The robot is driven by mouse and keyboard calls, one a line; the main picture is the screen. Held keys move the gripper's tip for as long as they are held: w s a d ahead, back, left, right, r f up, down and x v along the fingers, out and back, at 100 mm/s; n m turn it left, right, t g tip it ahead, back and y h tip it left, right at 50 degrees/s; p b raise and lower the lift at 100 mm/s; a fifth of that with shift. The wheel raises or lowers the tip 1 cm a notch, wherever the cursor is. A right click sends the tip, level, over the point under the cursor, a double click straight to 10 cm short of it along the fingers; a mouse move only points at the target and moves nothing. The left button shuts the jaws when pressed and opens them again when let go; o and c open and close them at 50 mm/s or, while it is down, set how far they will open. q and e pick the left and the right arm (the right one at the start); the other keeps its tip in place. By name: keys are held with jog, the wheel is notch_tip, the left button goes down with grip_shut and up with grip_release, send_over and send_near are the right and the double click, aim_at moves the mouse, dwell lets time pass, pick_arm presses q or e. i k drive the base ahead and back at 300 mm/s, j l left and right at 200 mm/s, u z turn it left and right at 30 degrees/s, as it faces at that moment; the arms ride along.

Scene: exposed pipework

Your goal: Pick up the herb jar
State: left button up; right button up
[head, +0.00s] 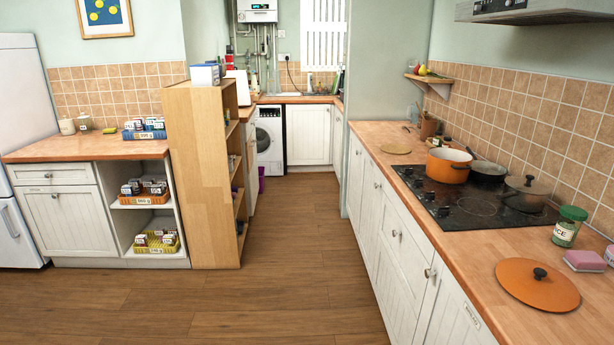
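No jar in view can be read as a herb jar for certain. A glass jar with a green lid (568,227) stands upright on the right counter; the visible part of its label reads "ICE". Several small jars (436,141) stand behind the orange pot, partly hidden and too small to read. A pale jar with a greenish top (84,123) stands on the left counter. Neither of my grippers shows in the head view.
On the right worktop (440,225) are a black hob (470,206) with an orange pot (448,165), a dark pan and a lidded pot, an orange lid (537,284) and a pink sponge (583,260). A wooden shelf unit (200,175) stands left. The floor (290,250) between is clear.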

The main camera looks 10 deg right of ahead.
aim_at(437, 136)
jog(key=i, duration=1.95)
jog(key=i+j+z, duration=0.15)
jog(key=i+z, duration=0.3)
jog(key=i, duration=0.15)
jog(key=i+j+z, duration=0.45)
jog(key=i, duration=0.15)
jog(key=i+j+z, duration=0.45)
jog(key=i, duration=0.1)
